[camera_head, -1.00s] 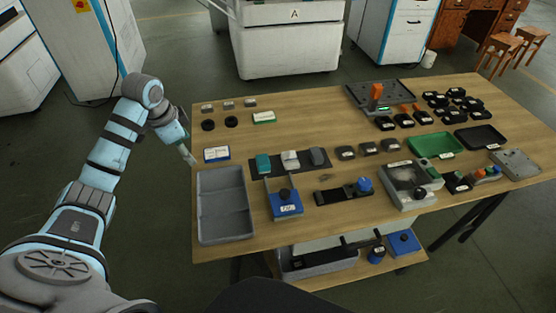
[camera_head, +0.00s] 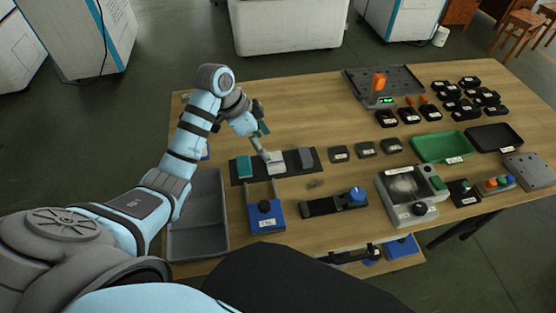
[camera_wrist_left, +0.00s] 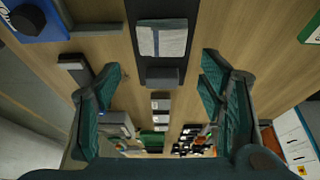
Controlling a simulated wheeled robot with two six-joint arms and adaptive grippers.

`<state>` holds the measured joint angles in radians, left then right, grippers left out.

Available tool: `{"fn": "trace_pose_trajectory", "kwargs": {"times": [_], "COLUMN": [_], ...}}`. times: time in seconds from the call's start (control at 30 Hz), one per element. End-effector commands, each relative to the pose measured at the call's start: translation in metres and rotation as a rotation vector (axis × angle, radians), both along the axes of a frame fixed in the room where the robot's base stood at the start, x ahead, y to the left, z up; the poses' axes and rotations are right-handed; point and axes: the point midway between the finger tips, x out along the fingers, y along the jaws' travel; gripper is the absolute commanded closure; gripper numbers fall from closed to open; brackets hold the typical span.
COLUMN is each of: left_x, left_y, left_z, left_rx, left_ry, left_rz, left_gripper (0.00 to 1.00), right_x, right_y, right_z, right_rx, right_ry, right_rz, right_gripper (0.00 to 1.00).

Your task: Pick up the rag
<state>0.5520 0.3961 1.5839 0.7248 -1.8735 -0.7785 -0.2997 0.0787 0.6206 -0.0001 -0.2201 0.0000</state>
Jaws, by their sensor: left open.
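The rag (camera_head: 277,162) is a light grey-white folded cloth lying flat on a dark mat (camera_head: 240,181) near the table's middle. In the left wrist view the rag (camera_wrist_left: 162,40) shows faint stripes, at the top centre. My left gripper (camera_head: 262,147) is over the mat, close to the rag, and partly covers it from the head. In the left wrist view its two teal-padded fingers (camera_wrist_left: 160,75) are wide apart with nothing held; the rag appears beyond them. My right gripper is not in view.
A teal block (camera_head: 244,166) and a dark grey block (camera_head: 306,157) flank the rag on the mat. A blue fixture (camera_head: 266,217) stands in front, and a grey tray (camera_head: 198,241) lies to the left. Bare table (camera_head: 300,110) extends behind the mat.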

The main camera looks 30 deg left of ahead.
Motion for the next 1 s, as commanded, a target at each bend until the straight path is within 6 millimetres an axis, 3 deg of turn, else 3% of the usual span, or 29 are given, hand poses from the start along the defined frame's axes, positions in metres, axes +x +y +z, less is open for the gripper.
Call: {"fn": "trace_pose_trajectory", "kwargs": {"times": [0.03,0.17,0.47,0.7,0.9,1.0], "left_x": [0.002,0.007,0.019,0.021,0.021,0.021], "left_y": [-0.004,-0.008,-0.022,-0.024,-0.024,-0.024], "left_z": [-0.015,-0.033,-0.081,-0.084,-0.083,-0.083], "left_rx": [-0.003,0.0,0.001,0.002,0.002,0.002], "left_ry": [0.002,0.0,-0.001,-0.001,-0.001,-0.001], "left_rz": [0.001,0.003,0.0,0.0,-0.001,-0.001], "left_gripper": [0.37,0.37,0.37,0.37,0.66,0.66], "right_x": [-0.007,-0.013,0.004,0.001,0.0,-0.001], "right_y": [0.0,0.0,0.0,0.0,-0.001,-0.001], "right_z": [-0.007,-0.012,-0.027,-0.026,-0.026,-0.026], "right_rx": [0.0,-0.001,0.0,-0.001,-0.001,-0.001], "right_ry": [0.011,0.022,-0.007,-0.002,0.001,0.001], "right_rz": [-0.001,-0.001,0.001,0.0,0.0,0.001], "right_gripper": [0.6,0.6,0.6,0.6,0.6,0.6]}}
